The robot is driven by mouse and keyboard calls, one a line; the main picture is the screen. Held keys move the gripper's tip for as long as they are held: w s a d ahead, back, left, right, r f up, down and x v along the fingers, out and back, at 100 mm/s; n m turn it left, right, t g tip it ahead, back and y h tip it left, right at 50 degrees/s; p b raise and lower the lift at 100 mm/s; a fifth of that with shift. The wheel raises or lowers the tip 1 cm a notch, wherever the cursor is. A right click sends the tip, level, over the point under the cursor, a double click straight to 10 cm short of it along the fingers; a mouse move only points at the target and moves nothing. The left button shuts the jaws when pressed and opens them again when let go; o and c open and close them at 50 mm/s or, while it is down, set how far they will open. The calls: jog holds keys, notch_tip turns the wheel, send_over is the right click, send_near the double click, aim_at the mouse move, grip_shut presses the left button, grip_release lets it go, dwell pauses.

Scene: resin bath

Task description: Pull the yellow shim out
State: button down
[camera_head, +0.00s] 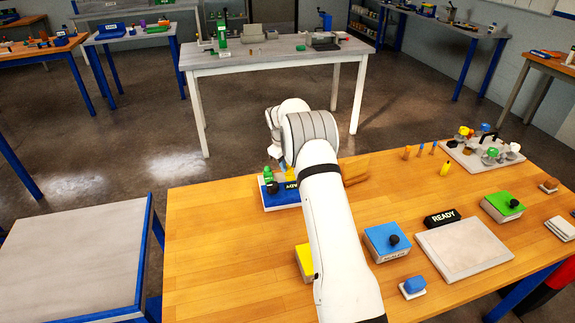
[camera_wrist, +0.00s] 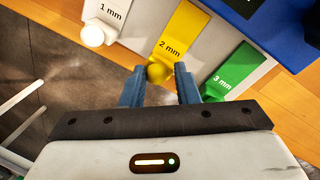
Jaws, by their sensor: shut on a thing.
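The yellow shim (camera_wrist: 180,33), marked "2 mm", shows in the wrist view as a flat strip in a pale grey holder (camera_wrist: 132,40). It has a round yellow knob at its near end. My gripper (camera_wrist: 158,76) has its two blue fingers on either side of this knob and is shut on it. The strip still lies on the holder. In the head view my arm hides the gripper's fingertips and the yellow shim.
A white "1 mm" shim (camera_wrist: 106,12) lies left of the yellow one, and a green "3 mm" shim (camera_wrist: 232,72) lies close on the right. A blue thing (camera_wrist: 275,20) borders the holder. Lidded boxes, one blue (camera_head: 387,240), stand on the wooden table (camera_head: 225,260).

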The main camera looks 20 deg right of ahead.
aim_at(284, 176)
jog(key=shift+w+r, duration=0.15)
jog(key=c, duration=1.3)
grip_release()
jog(key=shift+o, duration=0.2)
jog(key=b+v, duration=0.1)
jog(key=v, duration=0.6)
jog(key=shift+r+b, duration=0.3)
jog(key=shift+r, duration=0.1)
jog(key=s+a+r+m+t+y, duration=0.1)
jog(key=s+a+r+m, duration=0.1)
jog(key=s+r, duration=0.7)
jog(key=s+a+r+m, duration=0.15)
jog(key=s+r, duration=0.45)
jog(key=s, duration=0.6)
jog(key=s+a+f+m, duration=0.1)
jog(key=s+a, duration=0.1)
jog(key=s, duration=1.1)
jog(key=s+a+f+m+t+y, duration=0.1)
jog(key=s+a, duration=0.1)
jog(key=s, duration=1.1)
jog(key=shift+f+m, duration=0.35)
jog(key=shift+f, duration=0.05)
